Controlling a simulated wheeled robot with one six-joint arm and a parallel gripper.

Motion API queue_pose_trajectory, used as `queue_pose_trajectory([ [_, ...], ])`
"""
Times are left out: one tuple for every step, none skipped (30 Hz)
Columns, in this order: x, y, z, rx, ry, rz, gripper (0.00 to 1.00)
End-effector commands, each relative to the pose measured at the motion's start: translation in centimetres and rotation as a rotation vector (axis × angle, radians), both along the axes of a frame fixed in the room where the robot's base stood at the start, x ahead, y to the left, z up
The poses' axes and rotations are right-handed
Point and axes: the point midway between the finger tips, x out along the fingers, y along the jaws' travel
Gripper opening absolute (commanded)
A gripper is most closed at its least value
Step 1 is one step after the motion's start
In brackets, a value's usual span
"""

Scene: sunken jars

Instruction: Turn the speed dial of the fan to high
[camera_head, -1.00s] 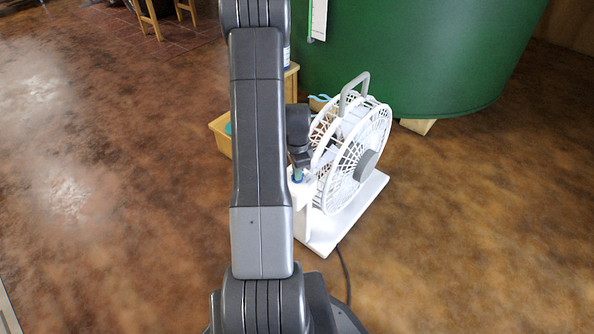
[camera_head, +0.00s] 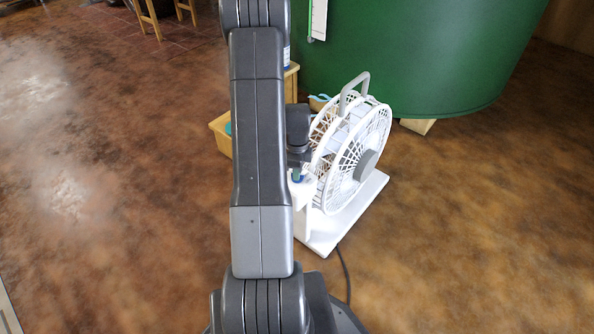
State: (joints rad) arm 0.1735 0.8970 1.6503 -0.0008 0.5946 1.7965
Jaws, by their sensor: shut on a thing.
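The white fan (camera_head: 345,168) stands upright on a flat white base (camera_head: 345,222), with a grey hub and a grey carry handle on top. The speed dial (camera_head: 297,177) is a small blue-green piece on top of a white post at the fan's left side, partly hidden by my arm and gripper. My gripper (camera_head: 299,165) points down at the dial and is shut on it. The fingertips are small and dark, and the dial's setting marks are too small to read.
A green rounded tank (camera_head: 420,55) stands behind the fan. A dark cord (camera_head: 345,268) runs from the fan's base along the floor. The brown floor (camera_head: 480,230) to the right is clear.

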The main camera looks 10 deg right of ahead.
Motion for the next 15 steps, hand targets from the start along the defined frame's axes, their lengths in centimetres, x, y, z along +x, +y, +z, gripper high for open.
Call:
queue_pose_trajectory([
  [0.08, -0.01, 0.07, 0.0, -0.002, -0.003, 0.0],
  [0.08, -0.01, 0.07, 0.0, -0.002, -0.003, 0.0],
  [0.08, -0.02, 0.07, 0.0, -0.002, -0.004, 0.0],
  [0.08, -0.01, 0.07, 0.0, -0.002, -0.004, 0.0],
  [0.08, -0.01, 0.07, 0.0, -0.002, -0.003, 0.0],
  [0.08, -0.01, 0.07, 0.0, -0.002, -0.003, 0.0],
  [0.08, -0.01, 0.07, 0.0, -0.002, -0.003, 0.0],
  [0.08, -0.01, 0.07, 0.0, -0.002, -0.003, 0.0],
  [0.08, -0.01, 0.07, 0.0, -0.002, -0.003, 0.0],
  [0.08, -0.01, 0.07, 0.0, -0.002, -0.003, 0.12],
  [0.08, -0.01, 0.07, 0.0, -0.002, -0.003, 0.18],
  [0.08, -0.01, 0.07, 0.0, -0.002, -0.003, 0.26],
  [0.07, -0.01, 0.06, 0.0, -0.002, -0.003, 0.32],
  [0.07, -0.01, 0.06, 0.0, -0.002, -0.002, 0.32],
  [0.06, -0.01, 0.05, 0.0, -0.002, -0.002, 0.32],
])
